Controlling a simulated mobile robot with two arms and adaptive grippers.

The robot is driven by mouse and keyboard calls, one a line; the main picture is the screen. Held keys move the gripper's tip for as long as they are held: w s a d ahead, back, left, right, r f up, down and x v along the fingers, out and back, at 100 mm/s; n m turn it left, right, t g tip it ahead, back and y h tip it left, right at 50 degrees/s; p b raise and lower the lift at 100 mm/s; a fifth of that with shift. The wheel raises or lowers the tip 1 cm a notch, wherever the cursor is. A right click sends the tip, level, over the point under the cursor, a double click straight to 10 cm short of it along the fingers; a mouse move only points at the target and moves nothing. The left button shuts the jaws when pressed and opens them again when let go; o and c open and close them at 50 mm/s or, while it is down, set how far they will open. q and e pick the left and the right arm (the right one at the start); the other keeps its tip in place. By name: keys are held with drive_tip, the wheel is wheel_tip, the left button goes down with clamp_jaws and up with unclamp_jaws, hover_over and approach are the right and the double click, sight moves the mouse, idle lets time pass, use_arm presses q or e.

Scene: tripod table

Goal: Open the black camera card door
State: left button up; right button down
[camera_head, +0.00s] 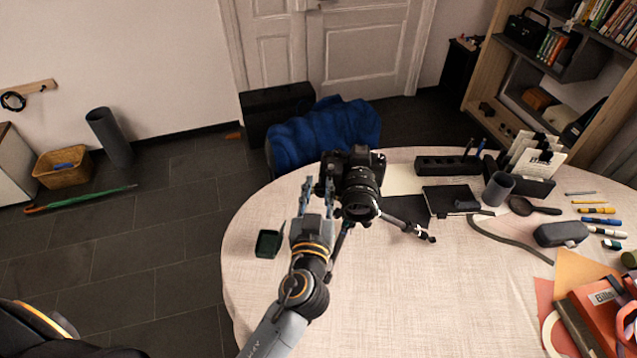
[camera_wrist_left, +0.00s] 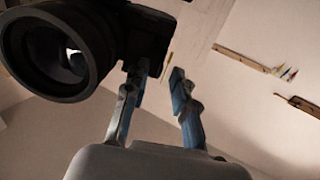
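The black camera (camera_head: 357,160) sits on a small tripod (camera_head: 400,224) on the round table, its lens facing the table's front. My left gripper (camera_head: 318,186) is just left of the camera body, fingers pointing away toward the back. In the left wrist view the camera's lens (camera_wrist_left: 60,52) fills the upper left, and the two fingers (camera_wrist_left: 157,76) stand apart with a gap between them. The left finger is close against the camera body's side; I cannot tell if it touches. The card door cannot be made out. My right gripper is not in view.
The light cloth-covered table (camera_head: 420,300) has free room in front of the camera. A small dark green box (camera_head: 268,243) lies left of my arm. A black notebook (camera_head: 450,200), a grey cup (camera_head: 497,188) and a black organizer (camera_head: 448,164) stand to the right.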

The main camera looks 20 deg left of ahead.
use_arm(q)
clamp_jaws()
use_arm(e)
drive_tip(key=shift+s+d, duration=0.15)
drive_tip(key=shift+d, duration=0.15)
use_arm(q)
drive_tip(key=shift+a, duration=0.15)
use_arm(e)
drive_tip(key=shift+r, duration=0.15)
